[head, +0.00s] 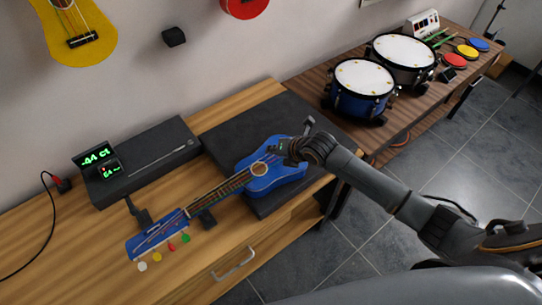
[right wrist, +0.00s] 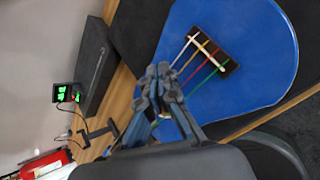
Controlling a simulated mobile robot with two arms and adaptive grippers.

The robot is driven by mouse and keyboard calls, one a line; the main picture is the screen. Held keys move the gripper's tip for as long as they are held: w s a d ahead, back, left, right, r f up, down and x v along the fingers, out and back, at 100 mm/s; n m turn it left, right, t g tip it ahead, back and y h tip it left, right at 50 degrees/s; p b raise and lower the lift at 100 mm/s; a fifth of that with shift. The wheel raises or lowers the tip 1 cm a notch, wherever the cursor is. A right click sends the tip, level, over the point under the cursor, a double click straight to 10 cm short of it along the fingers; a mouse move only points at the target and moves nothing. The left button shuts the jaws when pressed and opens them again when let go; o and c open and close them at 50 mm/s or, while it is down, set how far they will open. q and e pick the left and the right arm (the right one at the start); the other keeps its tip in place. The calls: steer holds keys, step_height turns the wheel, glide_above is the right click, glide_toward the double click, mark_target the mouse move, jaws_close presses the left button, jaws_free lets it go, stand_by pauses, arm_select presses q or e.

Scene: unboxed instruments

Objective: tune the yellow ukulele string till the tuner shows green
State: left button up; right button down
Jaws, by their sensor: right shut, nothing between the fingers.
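The blue ukulele (head: 285,181) lies with its body on a black mat and its neck toward the lower left. White, yellow (head: 157,258), red and green tuning pegs line its headstock (head: 150,238). In the right wrist view its coloured strings run from the dark bridge (right wrist: 212,52), the yellow-orange string (right wrist: 203,48) among them. The tuner display (head: 94,157) shows what looks like -44 ct in green digits, with a smaller screen below. My right gripper (head: 284,150) is shut and empty over the ukulele's body by the strings; contact is unclear. My left gripper is out of view.
The tuner stands on a long black box (head: 145,165) at the back of the wooden bench. Small black supports stand by the neck. Drums (head: 362,88) and coloured pads are on the right-hand table. Yellow (head: 75,35) and red instruments hang on the wall.

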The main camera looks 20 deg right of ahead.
steer(key=shift+f, duration=0.1)
stand_by(0.4)
steer(key=shift+f, duration=0.35)
steer(key=shift+f+b, duration=0.25)
steer(key=shift+b, duration=0.25)
stand_by(0.3)
steer(key=shift+r, duration=0.1)
steer(key=shift+r+p, duration=0.6)
steer(key=shift+p, duration=0.1)
step_height(320, 180, up, 5)
steer(key=p, duration=0.4)
stand_by(0.4)
